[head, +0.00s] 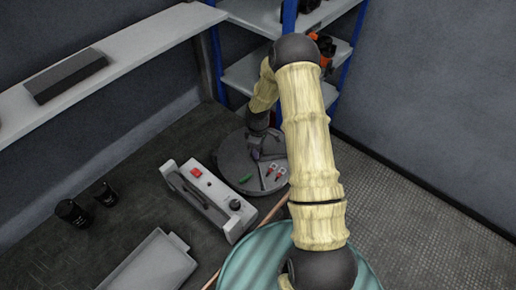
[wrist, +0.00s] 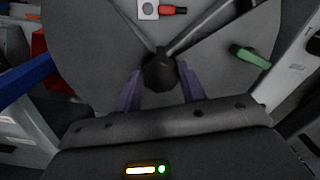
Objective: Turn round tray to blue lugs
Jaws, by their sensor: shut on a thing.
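The round grey tray (head: 233,165) sits on the dark bench below the shelves, and thin dividers split its top into compartments. It fills much of the wrist view (wrist: 95,35). My gripper (wrist: 161,82) is at its middle, with its two purple fingers shut on the dark centre knob (wrist: 159,66). A green lug (wrist: 250,57) lies in the right compartment of the wrist view. A red lug (wrist: 172,10) lies beside a small pale plate in the top compartment. The head view shows the green lug (head: 245,179) and red-and-white pieces. I see no blue lugs; my arm and gripper hide part of the tray.
A pale instrument box (head: 222,212) with a red switch stands close to the tray's left. Two black cylinders (head: 72,213) and a grey rectangular tray (head: 150,265) are farther left. A blue-posted shelf (head: 262,15) rises behind. A greenish drum (head: 250,258) is in front.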

